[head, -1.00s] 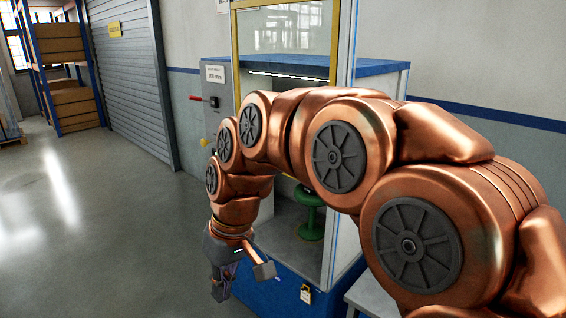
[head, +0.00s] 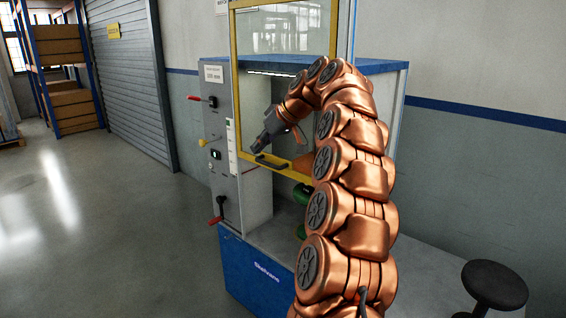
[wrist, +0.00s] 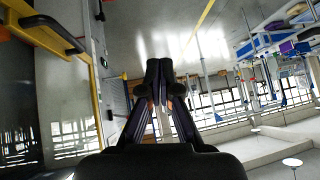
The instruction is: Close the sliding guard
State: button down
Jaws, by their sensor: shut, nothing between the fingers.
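The sliding guard is a clear panel in a yellow frame (head: 234,95) on the front of the blue and grey machine. Its lower yellow bar carries a dark handle (head: 270,163). Below this bar the opening still shows, with green parts (head: 302,194) inside, partly hidden by my arm. My gripper (head: 260,146) is just above the handle, in front of the panel, and looks apart from it. In the wrist view my gripper (wrist: 158,66) is shut and empty, and the handle (wrist: 62,34) on its yellow bar is off to the upper left.
The machine's left side has a control panel (head: 215,130) with red-handled levers (head: 203,99). A blue base (head: 255,275) stands below the opening. A dark round stool (head: 494,285) is at lower right. The floor at left is clear up to the shutter and shelves (head: 68,75).

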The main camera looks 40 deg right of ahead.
jog(key=d+t+h, duration=0.2)
jog(key=d, duration=1.3)
jog(key=p, duration=0.3)
send_near(283, 161)
jog(key=shift+w+a+f, duration=0.45)
jog(key=shift+a+f, duration=0.2)
jog(key=shift+a, duration=0.15)
jog(key=shift+w+a+f, duration=0.45)
jog(key=shift+a+f, duration=0.25)
jog(key=shift+a, duration=0.1)
jog(key=shift+w+a+f, duration=0.45)
jog(key=shift+a+f, duration=0.2)
jog(key=shift+a, duration=0.1)
jog(key=shift+f, duration=0.1)
notch_tip(283, 161, down, 44)
jog(key=b, duration=3.4)
jog(key=shift+a, duration=0.1)
